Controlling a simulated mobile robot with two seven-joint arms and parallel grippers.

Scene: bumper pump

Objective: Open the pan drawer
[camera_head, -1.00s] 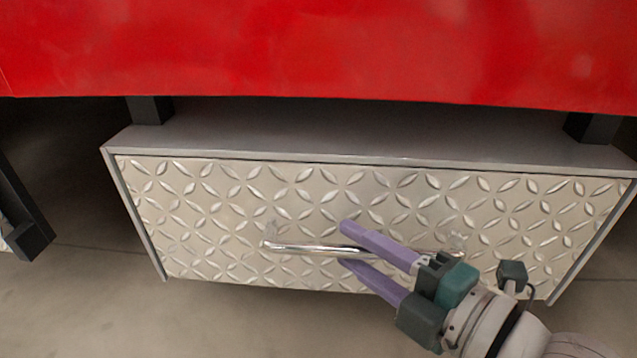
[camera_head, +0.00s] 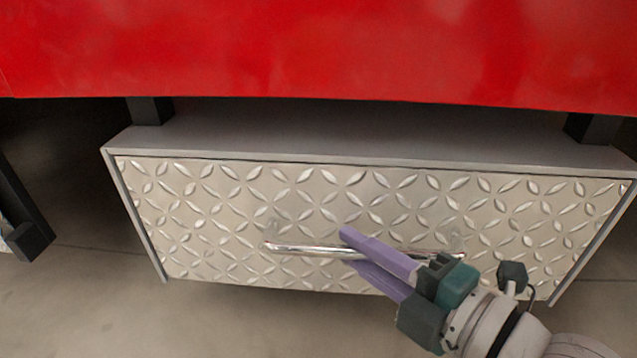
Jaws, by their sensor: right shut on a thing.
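The pan drawer (camera_head: 215,215) has a diamond-plate metal front and sits in a grey housing. Its front looks flush with the housing, so the drawer appears closed. A shiny horizontal bar handle (camera_head: 300,249) runs across the middle of the front. My right gripper (camera_head: 350,248) comes in from the lower right. Its two purple fingers are shut on the handle near the bar's middle, one above and one below, hiding part of the bar. My left gripper is not in view.
A large red body (camera_head: 320,50) overhangs the grey drawer housing (camera_head: 330,130), joined by black brackets (camera_head: 150,110). A black post (camera_head: 28,230) stands at the left. The grey floor (camera_head: 90,310) in front and lower left is clear.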

